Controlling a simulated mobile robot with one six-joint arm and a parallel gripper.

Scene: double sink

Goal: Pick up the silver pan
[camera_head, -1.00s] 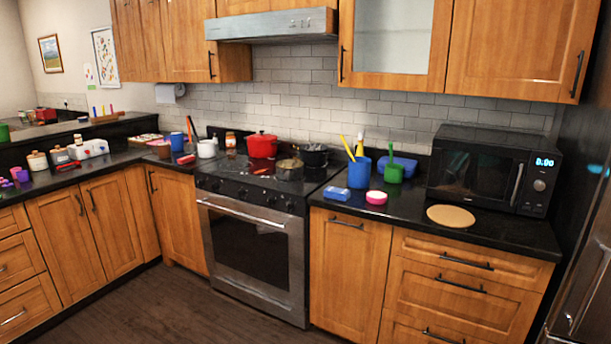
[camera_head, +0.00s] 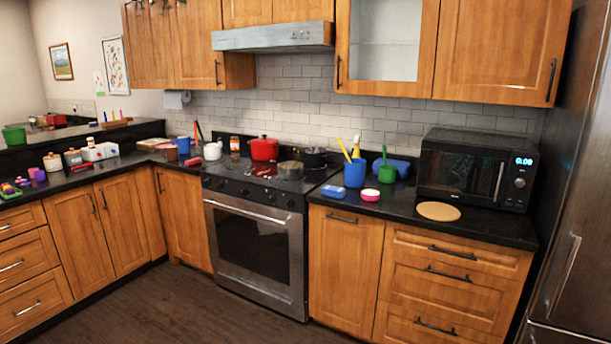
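A small silver-grey pan (camera_head: 290,170) sits on the black stovetop, towards its front right. It looks like the silver pan, but it is small and dark at this distance. A red pot (camera_head: 264,149) stands behind it to the left. A black pot (camera_head: 314,157) stands just behind it to the right. My gripper is not in view, and no part of my arm shows.
The stove (camera_head: 255,250) stands between wooden cabinets, with open floor (camera_head: 170,305) in front. Right of it, the counter holds a blue cup (camera_head: 355,173), a green cup (camera_head: 387,173), a round board (camera_head: 438,211) and a microwave (camera_head: 470,170). A tall fridge (camera_head: 570,220) borders the right.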

